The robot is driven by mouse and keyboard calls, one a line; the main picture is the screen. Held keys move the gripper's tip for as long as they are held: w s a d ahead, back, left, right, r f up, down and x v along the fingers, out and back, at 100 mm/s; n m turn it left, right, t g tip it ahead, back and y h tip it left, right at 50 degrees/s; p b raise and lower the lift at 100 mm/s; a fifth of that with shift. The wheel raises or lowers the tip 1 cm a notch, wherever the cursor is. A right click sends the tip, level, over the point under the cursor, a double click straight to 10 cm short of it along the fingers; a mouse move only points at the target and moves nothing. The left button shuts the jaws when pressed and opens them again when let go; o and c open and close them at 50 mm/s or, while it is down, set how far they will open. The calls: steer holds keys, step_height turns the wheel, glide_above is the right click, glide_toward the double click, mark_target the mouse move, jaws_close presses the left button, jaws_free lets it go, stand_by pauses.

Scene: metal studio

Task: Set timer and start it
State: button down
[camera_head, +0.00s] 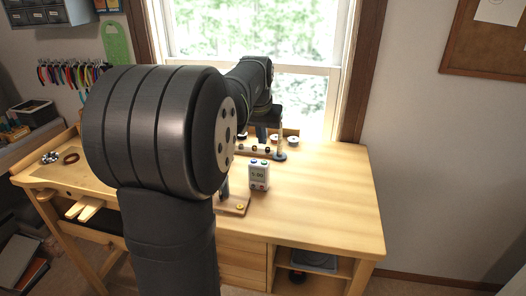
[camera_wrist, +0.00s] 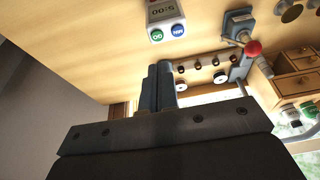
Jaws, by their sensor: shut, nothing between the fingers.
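In the head view my gripper (camera_head: 261,138) is behind the timer, toward the window, and partly hidden by my arm.
A wooden rack with small dark knobs (camera_wrist: 200,64) and white spools (camera_wrist: 220,77) lies close beside my fingers. A red-ball lever (camera_wrist: 253,47) and a small drawer chest (camera_wrist: 298,66) stand nearby. The bench (camera_head: 325,195) is clear to the timer's right.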

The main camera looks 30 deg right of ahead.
steer(key=v, duration=0.6)
steer(key=c, duration=2.2)
jaws_free()
steer(key=shift+w, duration=0.1)
